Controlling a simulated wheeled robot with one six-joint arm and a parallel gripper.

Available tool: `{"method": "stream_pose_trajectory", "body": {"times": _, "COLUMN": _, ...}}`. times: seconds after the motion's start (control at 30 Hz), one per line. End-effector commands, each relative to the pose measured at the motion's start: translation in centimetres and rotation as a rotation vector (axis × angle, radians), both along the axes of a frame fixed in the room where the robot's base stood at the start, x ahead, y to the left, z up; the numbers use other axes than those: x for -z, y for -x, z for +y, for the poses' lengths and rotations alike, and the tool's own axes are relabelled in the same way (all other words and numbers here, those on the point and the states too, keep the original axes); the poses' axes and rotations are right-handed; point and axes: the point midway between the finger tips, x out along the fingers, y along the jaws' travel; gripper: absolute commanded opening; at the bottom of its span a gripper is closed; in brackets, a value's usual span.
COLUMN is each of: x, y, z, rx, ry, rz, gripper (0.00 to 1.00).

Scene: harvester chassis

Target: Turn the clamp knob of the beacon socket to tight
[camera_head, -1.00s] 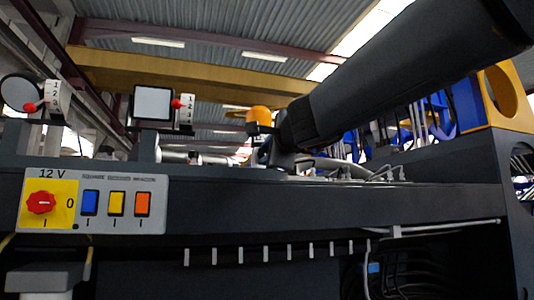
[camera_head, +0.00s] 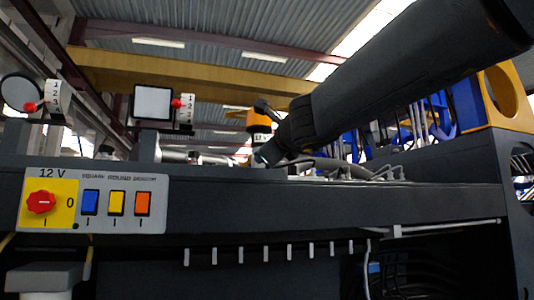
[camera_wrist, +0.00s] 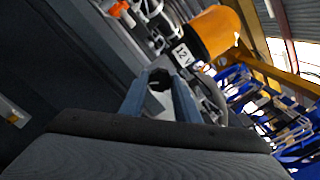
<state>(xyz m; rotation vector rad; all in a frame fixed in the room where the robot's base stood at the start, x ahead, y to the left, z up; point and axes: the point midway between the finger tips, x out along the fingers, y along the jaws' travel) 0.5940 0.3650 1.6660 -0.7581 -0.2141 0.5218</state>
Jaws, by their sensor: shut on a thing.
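The orange beacon (camera_head: 258,118) stands behind the dark chassis rail in the head view, with a white "12 V" label below its dome. It also shows at the top of the wrist view (camera_wrist: 217,28). My gripper (camera_wrist: 160,97) has its two grey-blue fingers on either side of a dark clamp knob (camera_wrist: 160,78), shut on it just beside the beacon socket. In the head view my gripper (camera_head: 266,132) is in front of the beacon and partly covers it. The knob's mark and exact angle cannot be read.
A 12 V panel (camera_head: 95,200) with a red rotary switch (camera_head: 41,202) and several coloured rockers is on the left. Two lamps or mirrors with red levers (camera_head: 153,104) stand above the rail. Cables (camera_head: 340,166) run along the rail right of my gripper.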

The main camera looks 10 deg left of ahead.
Motion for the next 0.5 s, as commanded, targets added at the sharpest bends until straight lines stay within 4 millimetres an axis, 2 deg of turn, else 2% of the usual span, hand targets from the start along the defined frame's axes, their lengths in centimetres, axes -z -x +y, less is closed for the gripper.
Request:
{"method": "stream_pose_trajectory", "body": {"times": 0.43, "x": 0.11, "y": -0.01, "z": 0.02, "rx": 0.000, "ry": -0.008, "rz": 0.006, "gripper": 0.06}}
{"method": "stream_pose_trajectory", "body": {"times": 0.47, "x": 0.11, "y": -0.01, "z": 0.02, "rx": 0.000, "ry": -0.008, "rz": 0.006, "gripper": 0.34}}
{"method": "stream_pose_trajectory", "body": {"times": 0.5, "x": 0.10, "y": -0.02, "z": 0.01, "rx": 0.000, "ry": -0.008, "rz": 0.006, "gripper": 0.40}}
